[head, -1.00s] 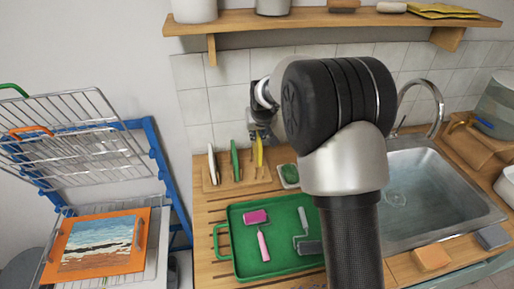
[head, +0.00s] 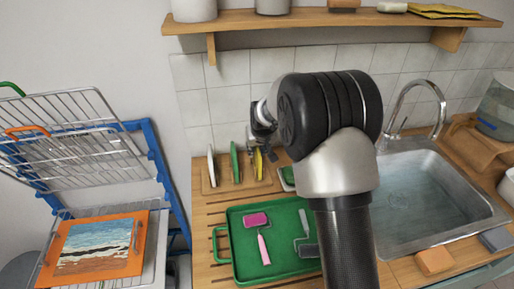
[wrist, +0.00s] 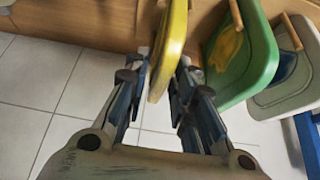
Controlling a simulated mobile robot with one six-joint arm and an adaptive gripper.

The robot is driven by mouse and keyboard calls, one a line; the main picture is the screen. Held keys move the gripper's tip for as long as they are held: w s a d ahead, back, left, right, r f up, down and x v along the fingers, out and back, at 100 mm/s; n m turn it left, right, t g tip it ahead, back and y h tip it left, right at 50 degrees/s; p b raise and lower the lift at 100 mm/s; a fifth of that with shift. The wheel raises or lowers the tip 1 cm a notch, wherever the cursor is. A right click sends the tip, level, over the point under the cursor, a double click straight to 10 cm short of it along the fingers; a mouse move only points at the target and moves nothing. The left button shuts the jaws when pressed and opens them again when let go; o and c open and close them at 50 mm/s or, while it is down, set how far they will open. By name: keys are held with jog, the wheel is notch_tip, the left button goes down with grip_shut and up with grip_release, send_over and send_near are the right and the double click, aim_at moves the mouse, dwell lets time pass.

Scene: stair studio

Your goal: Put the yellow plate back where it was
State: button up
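The yellow plate (head: 258,163) stands upright, edge-on, at the right end of the wooden rack (head: 222,186), beside the green plate (head: 235,162). A white plate (head: 211,165) stands at the left end. My gripper (head: 262,146) is above the yellow plate, pointing down.
A green tray (head: 228,215) with paint rollers lies in front of the rack. A green sponge dish (head: 287,178) is right of the rack, partly behind my arm. The sink (head: 440,200) is right. A wire drying rack (head: 90,165) stands left.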

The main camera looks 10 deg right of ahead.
jog(key=shift+o, duration=0.3)
jog(key=shift+r, duration=0.25)
jog(key=s+r+p, duration=0.3)
jog(key=s+r, duration=1.7)
jog(key=s, duration=0.2)
jog(key=s+f+g, duration=0.1)
jog(key=s, duration=2.1)
jog(key=shift+f, duration=0.35)
